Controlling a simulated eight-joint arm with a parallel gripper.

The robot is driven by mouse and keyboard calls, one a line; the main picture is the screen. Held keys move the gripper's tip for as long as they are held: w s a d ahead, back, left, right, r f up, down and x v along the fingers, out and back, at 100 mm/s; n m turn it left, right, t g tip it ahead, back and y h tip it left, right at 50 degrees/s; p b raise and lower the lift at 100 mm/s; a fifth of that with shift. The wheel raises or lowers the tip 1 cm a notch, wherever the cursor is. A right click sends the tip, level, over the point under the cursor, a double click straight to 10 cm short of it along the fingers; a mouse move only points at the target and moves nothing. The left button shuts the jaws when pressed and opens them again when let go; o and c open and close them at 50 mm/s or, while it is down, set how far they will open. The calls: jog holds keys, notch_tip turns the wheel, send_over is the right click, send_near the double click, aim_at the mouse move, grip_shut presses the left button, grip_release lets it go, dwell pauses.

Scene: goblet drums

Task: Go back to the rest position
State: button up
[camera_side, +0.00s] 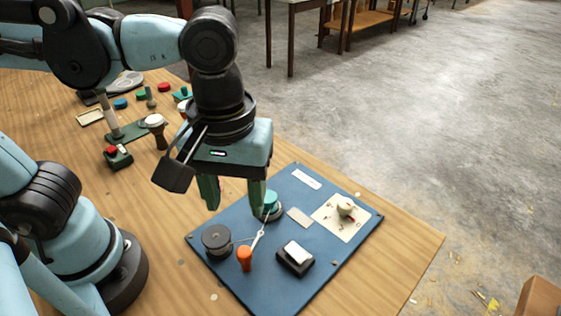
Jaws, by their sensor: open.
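My gripper (235,208) hangs pointing down over the left back part of a blue board (326,262). Its two green fingers are apart, with nothing seen between them. The right finger is close to a teal round knob (272,203) on the board and covers part of it. I cannot tell whether they touch. A small goblet drum (155,125) with a pale top and dark brown body stands upright on the table, left of my gripper.
The board carries a dark round knob (216,238), an orange knob (244,258), a black-and-white switch (295,257) and a cream plate (328,224). Left lie a red-topped box (118,156), a green stand (130,132) and small coloured pieces. The wooden table's right front (395,270) is bare.

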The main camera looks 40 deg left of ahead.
jog(key=w+a+f+m+t, duration=0.1)
jog(key=w+a+m+t, duration=0.2)
jog(key=a, duration=0.5)
jog(key=w+a+f+m+t, duration=0.2)
jog(key=w+a+m+t, duration=0.2)
jog(key=w+a, duration=0.2)
jog(key=a, duration=0.2)
jog(key=shift+w+a, duration=0.25)
jog(key=shift+a, duration=0.05)
